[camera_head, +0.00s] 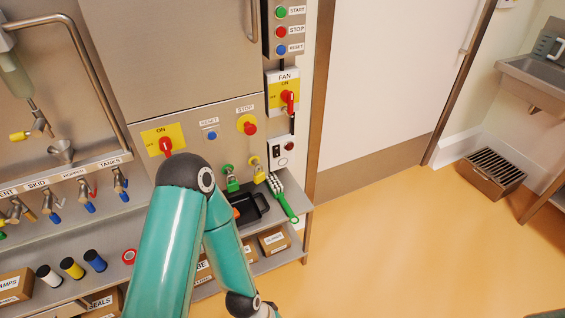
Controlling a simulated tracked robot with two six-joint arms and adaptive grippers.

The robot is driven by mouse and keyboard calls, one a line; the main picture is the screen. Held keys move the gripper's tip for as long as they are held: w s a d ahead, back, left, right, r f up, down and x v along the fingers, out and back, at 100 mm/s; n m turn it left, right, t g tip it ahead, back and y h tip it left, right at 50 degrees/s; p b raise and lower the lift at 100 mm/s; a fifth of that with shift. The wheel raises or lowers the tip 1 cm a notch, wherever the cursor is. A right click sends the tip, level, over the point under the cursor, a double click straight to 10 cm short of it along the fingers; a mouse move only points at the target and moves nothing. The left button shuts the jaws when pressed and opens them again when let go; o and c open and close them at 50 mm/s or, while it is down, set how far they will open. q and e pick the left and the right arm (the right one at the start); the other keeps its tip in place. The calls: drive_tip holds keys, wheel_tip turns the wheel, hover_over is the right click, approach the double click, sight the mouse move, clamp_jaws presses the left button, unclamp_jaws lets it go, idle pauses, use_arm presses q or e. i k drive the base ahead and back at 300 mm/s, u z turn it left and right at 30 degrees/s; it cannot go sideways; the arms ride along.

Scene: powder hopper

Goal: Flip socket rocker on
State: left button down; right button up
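A small pale socket plate (281,154) is on the narrow wall panel right of the steel cabinet, below the FAN switch. It carries dark markings and a small dark red round spot; its rocker is too small for me to tell its position. A teal arm of mine rises from the lower middle, bends in front of the cabinet and runs back down to a dark wrist joint at the bottom edge. Neither gripper shows, and no gripper is at the socket.
The red FAN rotary handle (290,98) sits above the socket. Yellow and green padlocks (259,172), a green-handled brush (283,198) and a black tray (250,209) are below it. A shelf edge juts out there.

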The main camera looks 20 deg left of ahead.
sight(277, 152)
drive_tip(key=u, duration=0.1)
drive_tip(key=i, duration=0.95)
drive_tip(key=z, duration=0.1)
